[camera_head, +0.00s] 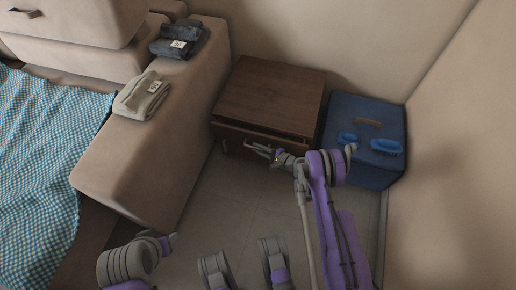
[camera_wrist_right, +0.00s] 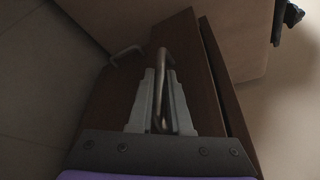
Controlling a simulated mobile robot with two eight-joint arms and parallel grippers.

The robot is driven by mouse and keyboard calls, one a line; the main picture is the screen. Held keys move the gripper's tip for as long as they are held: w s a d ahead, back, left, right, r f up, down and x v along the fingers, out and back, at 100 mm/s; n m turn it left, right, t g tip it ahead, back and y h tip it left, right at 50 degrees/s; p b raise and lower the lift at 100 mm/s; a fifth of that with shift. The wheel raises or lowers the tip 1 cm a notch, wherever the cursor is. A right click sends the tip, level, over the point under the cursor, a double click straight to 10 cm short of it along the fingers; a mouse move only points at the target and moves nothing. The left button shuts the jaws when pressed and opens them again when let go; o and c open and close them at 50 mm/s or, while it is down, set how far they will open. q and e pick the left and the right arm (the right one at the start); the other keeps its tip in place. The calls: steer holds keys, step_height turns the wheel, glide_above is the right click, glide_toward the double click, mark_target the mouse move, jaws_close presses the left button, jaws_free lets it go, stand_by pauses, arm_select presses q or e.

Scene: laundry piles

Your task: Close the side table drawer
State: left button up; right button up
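A dark brown wooden side table (camera_head: 270,92) stands in the corner, its top drawer (camera_head: 240,131) a little way out, with a dark gap under the tabletop. In the right wrist view the drawer front (camera_wrist_right: 188,62) shows a metal bar handle (camera_wrist_right: 162,60). My right gripper (camera_head: 262,151) is at the drawer front; in its wrist view its two grey fingers (camera_wrist_right: 161,85) lie close on either side of the handle, shut on it. My left gripper (camera_head: 170,242) is low at the bottom left, away from the table; its fingers are not clear.
A blue box (camera_head: 350,165) with blue brushes (camera_head: 386,147) on it stands right of the table. A beige sofa arm (camera_head: 150,140) with folded clothes (camera_head: 142,93) is on the left. A second handle (camera_wrist_right: 128,53) shows on the table front. Floor in front is clear.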

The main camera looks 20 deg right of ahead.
jaws_close()
stand_by(0.5)
steer(key=shift+d, duration=0.1)
stand_by(0.7)
